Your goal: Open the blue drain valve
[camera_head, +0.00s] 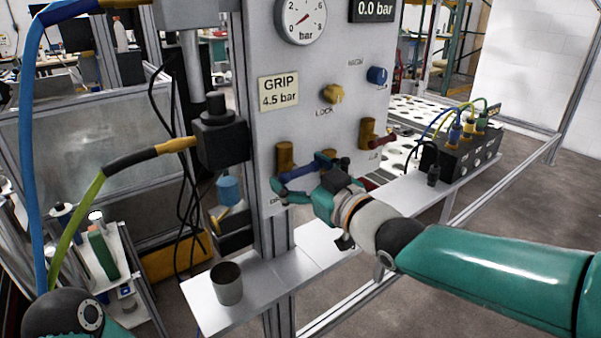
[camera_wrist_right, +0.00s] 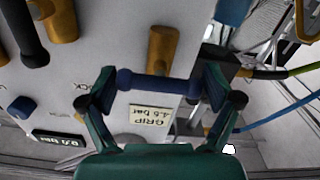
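The drain valve is a brass body (camera_head: 285,157) low on the grey panel, with a blue lever (camera_head: 318,163). In the right wrist view the blue lever (camera_wrist_right: 158,86) lies crosswise below its brass body (camera_wrist_right: 162,48). My right gripper (camera_head: 305,177) is at the lever. In the wrist view its two fingers (camera_wrist_right: 158,92) are spread wide, one near each end of the lever. I cannot tell whether they touch it. The gripper partly hides the lever and the label under it in the head view. My left gripper is not in view.
A second brass valve (camera_head: 367,133) with a red lever is to the right. Yellow (camera_head: 332,94) and blue (camera_head: 377,75) knobs, a round gauge (camera_head: 301,18) and a 0.0 bar display (camera_head: 373,9) are above. A metal cup (camera_head: 227,284) stands on the shelf (camera_head: 262,284) below.

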